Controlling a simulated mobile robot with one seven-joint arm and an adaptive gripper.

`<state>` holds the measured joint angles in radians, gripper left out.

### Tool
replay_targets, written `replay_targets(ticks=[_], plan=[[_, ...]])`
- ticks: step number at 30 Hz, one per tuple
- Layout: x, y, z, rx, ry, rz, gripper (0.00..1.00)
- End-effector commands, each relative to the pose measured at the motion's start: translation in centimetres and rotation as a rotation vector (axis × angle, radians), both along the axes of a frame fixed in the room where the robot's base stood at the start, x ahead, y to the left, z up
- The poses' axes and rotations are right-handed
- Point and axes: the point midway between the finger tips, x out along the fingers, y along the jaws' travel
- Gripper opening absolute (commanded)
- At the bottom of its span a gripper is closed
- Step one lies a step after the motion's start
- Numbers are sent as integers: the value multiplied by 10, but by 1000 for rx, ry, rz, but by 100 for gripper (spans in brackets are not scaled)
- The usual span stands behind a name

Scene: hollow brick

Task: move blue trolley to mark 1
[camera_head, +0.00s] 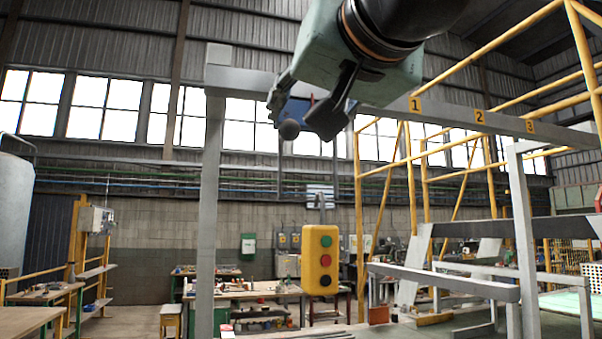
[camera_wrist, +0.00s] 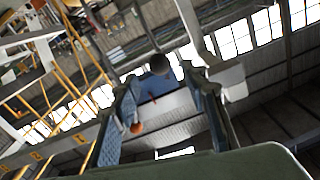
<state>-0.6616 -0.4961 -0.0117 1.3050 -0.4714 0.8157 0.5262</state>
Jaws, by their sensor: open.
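The blue trolley (camera_head: 297,109) is on the grey overhead beam (camera_head: 386,117), left of mark 1 (camera_head: 415,103), and mostly hidden behind my gripper. My gripper (camera_head: 300,116) is open, with one finger on each side of the trolley in the picture. A dark round knob (camera_head: 289,129) shows between the fingers. In the wrist view the blue trolley (camera_wrist: 156,86) lies between the spread fingertips of my gripper (camera_wrist: 161,76), with a dark knob (camera_wrist: 160,64) at its end. I cannot tell whether the fingers touch it.
Marks 2 (camera_head: 480,117) and 3 (camera_head: 530,126) are further right on the beam. A grey post (camera_head: 207,200) supports its left end. A yellow button box (camera_head: 320,260) hangs below. Yellow framing (camera_head: 358,220) stands at the right. Workbenches (camera_head: 245,291) stand behind.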

Motion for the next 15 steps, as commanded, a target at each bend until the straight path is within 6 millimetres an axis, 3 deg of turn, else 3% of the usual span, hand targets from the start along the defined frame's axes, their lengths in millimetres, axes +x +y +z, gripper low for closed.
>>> replay_targets(ticks=[9, 15], plan=[[58, 19, 1, -2, 3, 1, 41], [82, 27, 0, -2, 3, 1, 41]])
